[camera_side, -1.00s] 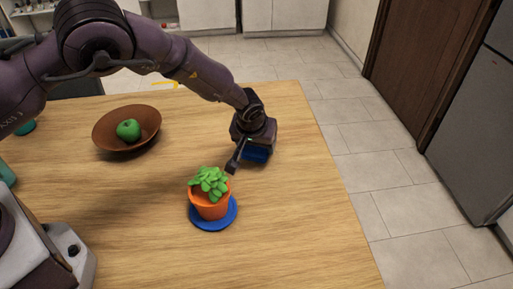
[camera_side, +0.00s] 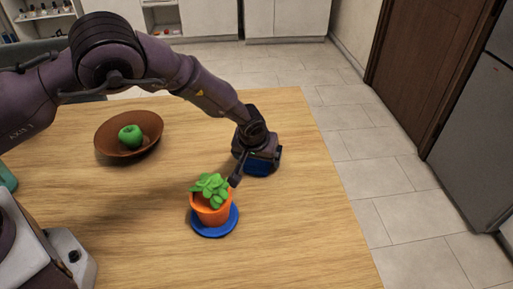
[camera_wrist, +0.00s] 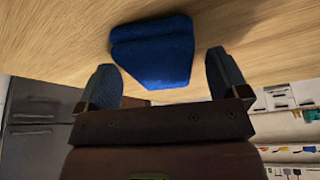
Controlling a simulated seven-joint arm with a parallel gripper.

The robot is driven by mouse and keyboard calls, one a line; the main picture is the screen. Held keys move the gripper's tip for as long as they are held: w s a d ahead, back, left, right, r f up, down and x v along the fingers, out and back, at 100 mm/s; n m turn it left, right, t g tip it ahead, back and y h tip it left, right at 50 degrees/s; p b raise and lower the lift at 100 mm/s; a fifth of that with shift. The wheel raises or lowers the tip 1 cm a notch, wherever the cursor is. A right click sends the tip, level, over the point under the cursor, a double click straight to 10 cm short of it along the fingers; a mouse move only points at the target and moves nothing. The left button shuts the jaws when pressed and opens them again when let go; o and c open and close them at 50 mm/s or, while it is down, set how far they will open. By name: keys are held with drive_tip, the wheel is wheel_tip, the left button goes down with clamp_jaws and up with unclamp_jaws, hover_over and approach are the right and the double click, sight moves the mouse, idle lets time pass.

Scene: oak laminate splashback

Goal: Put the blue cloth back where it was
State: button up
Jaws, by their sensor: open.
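The blue cloth (camera_wrist: 153,52) looks like a folded, thick pad on the wooden table in the wrist view. In the side view it shows only as a blue strip (camera_side: 262,168) under my gripper, which hides most of it. My gripper (camera_wrist: 160,67) is open, with one finger to each side of the cloth's near end in the wrist view. Nothing is held. Whether the fingers touch the cloth or the table cannot be told. In the side view my gripper (camera_side: 257,155) points down near the table's right side.
An orange pot with a green plant (camera_side: 211,204) stands on a round blue mat (camera_side: 229,227), close in front of my gripper. A brown bowl (camera_side: 105,143) holding a green apple (camera_side: 130,136) sits at the back left. The wooden table (camera_side: 310,235) is clear at the front right.

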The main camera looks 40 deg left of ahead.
drive_tip(key=v, duration=1.1)
drive_tip(key=s+a+r+h, duration=0.1)
drive_tip(key=s+a+r, duration=0.25)
drive_tip(key=r, duration=0.25)
drive_tip(key=s+a+r+m, duration=0.1)
drive_tip(key=s+a+r, duration=0.25)
drive_tip(key=r, duration=0.35)
drive_tip(key=s+a+r+h, duration=0.1)
drive_tip(key=s+a+r, duration=0.1)
drive_tip(key=s+r, duration=0.35)
drive_tip(key=s+a+r+m, duration=0.1)
drive_tip(key=s+a+r, duration=0.1)
drive_tip(key=s, duration=0.6)
drive_tip(key=s+a+r+m+t, duration=0.1)
drive_tip(key=s+a+r+m, duration=0.1)
drive_tip(key=s, duration=0.7)
drive_tip(key=shift+a+r+t, duration=0.3)
drive_tip(key=shift+a+r, duration=0.2)
drive_tip(key=shift+a, duration=0.2)
